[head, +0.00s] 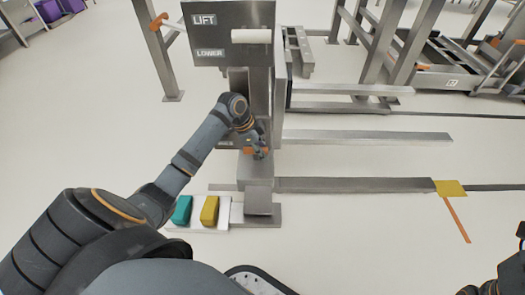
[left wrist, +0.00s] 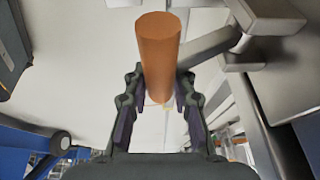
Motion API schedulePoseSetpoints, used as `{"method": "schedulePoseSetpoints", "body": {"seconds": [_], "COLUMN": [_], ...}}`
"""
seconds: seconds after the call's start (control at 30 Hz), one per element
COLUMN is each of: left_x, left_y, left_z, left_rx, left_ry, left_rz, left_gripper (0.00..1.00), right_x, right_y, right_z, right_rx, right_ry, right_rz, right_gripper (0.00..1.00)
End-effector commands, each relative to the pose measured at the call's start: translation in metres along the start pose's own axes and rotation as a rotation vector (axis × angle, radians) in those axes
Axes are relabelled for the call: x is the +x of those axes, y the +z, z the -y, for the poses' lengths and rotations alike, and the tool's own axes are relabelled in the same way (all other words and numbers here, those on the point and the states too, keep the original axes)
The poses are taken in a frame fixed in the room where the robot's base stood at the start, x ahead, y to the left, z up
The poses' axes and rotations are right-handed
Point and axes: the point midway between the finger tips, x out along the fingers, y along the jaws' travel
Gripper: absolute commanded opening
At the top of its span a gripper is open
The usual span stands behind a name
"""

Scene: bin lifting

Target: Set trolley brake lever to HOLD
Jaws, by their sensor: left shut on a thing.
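The brake lever shows in the left wrist view as an orange cylindrical handle (left wrist: 160,50) on a grey metal arm (left wrist: 205,42). My left gripper (left wrist: 160,105) is shut on this orange handle, one finger on each side of it. In the head view my left gripper (head: 258,152) is low on the front of the grey lift column (head: 262,95), and only a bit of orange shows beside it. A small label plate beside the wrist is mostly hidden, and I cannot read HOLD on it. Part of my right arm's end shows at the lower right corner; its fingers are not clear.
A grey panel (head: 232,50) marked LIFT and LOWER with a white handle (head: 251,36) stands above my left wrist. A teal block (head: 182,210) and a yellow block (head: 209,211) sit at the column's foot. Grey rails (head: 350,185) run right. Open floor lies at left.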

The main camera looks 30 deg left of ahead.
Motion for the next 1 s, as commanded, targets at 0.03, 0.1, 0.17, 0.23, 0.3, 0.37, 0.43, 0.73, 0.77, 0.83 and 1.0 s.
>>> {"method": "schedulePoseSetpoints", "body": {"seconds": [0.03,0.1,0.17,0.23,0.3,0.37,0.43,0.73,0.77,0.83,1.0], "left_x": [0.0,0.0,0.0,0.0,0.0,0.0,0.0,0.01,0.012,0.018,0.037], "left_y": [0.0,0.0,0.0,0.0,0.0,0.0,0.001,0.005,0.006,0.008,0.016], "left_z": [0.0,0.0,-0.001,-0.001,-0.001,-0.001,-0.002,-0.01,-0.011,-0.013,-0.017], "left_rx": [0.0,0.0,0.0,0.0,0.0,0.001,0.005,0.057,0.066,0.088,0.148], "left_ry": [0.001,0.002,0.002,0.002,0.001,-0.001,-0.008,-0.132,-0.152,-0.207,-0.353], "left_rz": [0.0,0.001,0.001,0.001,0.001,0.001,0.002,0.003,0.002,0.002,0.001], "left_gripper": [0.0,0.0,0.0,0.0,0.0,0.0,0.0,0.0,0.0,0.0,0.0], "right_x": [0.0,0.0,0.0,0.0,0.0,0.001,0.003,0.028,0.03,0.035,0.037], "right_y": [0.0,0.0,0.0,0.0,0.0,0.0,-0.001,-0.004,-0.005,-0.006,-0.006], "right_z": [0.0,0.0,0.0,0.0,0.0,0.0,-0.001,-0.006,-0.006,-0.008,-0.009], "right_rx": [0.0,0.0,0.0,0.0,0.0,0.0,0.0,0.007,0.008,0.011,0.017], "right_ry": [0.0,0.0,0.0,0.0,0.0,0.0,0.001,0.011,0.012,0.016,0.018], "right_rz": [0.0,-0.001,-0.001,-0.001,-0.001,-0.001,-0.001,-0.009,-0.011,-0.013,-0.014], "right_gripper": [0.4,0.4,0.4,0.4,0.4,0.4,0.4,0.4,0.4,0.4,0.4]}}
